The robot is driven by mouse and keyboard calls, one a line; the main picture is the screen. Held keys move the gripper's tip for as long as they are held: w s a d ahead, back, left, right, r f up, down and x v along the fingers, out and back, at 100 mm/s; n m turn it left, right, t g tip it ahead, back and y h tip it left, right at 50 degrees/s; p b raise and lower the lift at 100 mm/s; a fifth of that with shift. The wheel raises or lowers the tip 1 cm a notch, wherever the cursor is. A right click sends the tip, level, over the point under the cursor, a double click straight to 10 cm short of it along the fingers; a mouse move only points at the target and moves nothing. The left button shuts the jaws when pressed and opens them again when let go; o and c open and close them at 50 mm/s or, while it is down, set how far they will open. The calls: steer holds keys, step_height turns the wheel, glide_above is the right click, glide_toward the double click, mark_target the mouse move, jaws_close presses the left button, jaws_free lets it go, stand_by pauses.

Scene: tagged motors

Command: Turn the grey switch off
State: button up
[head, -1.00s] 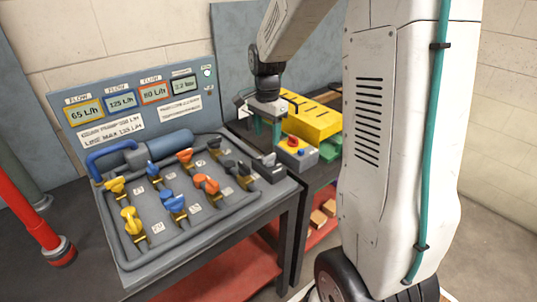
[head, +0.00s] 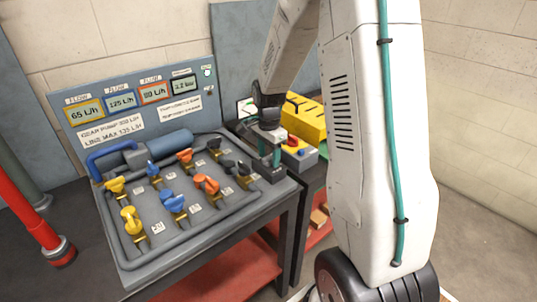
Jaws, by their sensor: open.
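A small dark grey switch box (head: 273,174) sits at the right edge of the valve panel (head: 225,224). Its top is partly covered by my gripper, so I cannot tell its lever's position. My gripper (head: 270,158) has teal fingers, points down and is open with nothing held. Its fingertips are just above or beside the switch box; I cannot tell whether they touch it.
Yellow, blue, orange and dark grey valves (head: 206,184) stand on the panel left of my gripper. A grey box with a red button (head: 293,141) and a yellow case (head: 305,118) are behind it. Four flow displays (head: 121,101) stand at the back.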

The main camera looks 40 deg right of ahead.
steer(key=c, duration=1)
steer(key=shift+o, duration=0.2)
steer(key=shift+n, duration=0.4)
steer(key=n, duration=1.3)
steer(key=shift+n, duration=2)
